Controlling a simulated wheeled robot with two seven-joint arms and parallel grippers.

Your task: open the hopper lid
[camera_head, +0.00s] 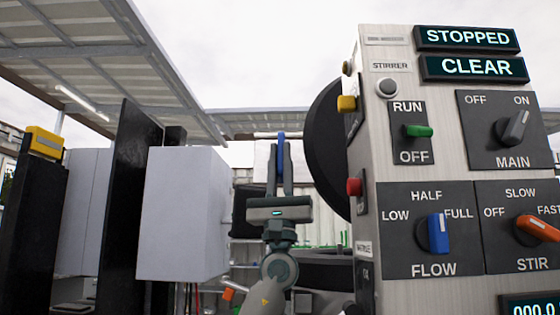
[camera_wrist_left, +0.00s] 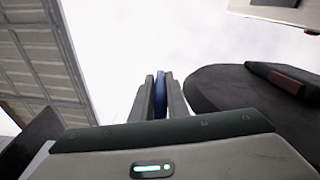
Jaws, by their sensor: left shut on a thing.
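My left gripper (camera_head: 280,148) points upward in the middle of the head view, its two fingers shut on a narrow blue piece (camera_head: 281,137). The blue piece also shows between the fingertips in the left wrist view (camera_wrist_left: 160,92). A large black round disc (camera_head: 325,150), which looks like the hopper lid, stands steeply on edge just right of the gripper, partly hidden by the control panel. It also shows in the left wrist view (camera_wrist_left: 222,88). I cannot tell whether the blue piece joins the disc. My right gripper is not in view.
The control panel (camera_head: 440,175) fills the right side; its screens read STOPPED and CLEAR. A pale grey box (camera_head: 185,215) and a black upright panel (camera_head: 124,200) stand left of my arm. A dark rounded rim (camera_head: 325,272) lies low behind my wrist. Open sky is above.

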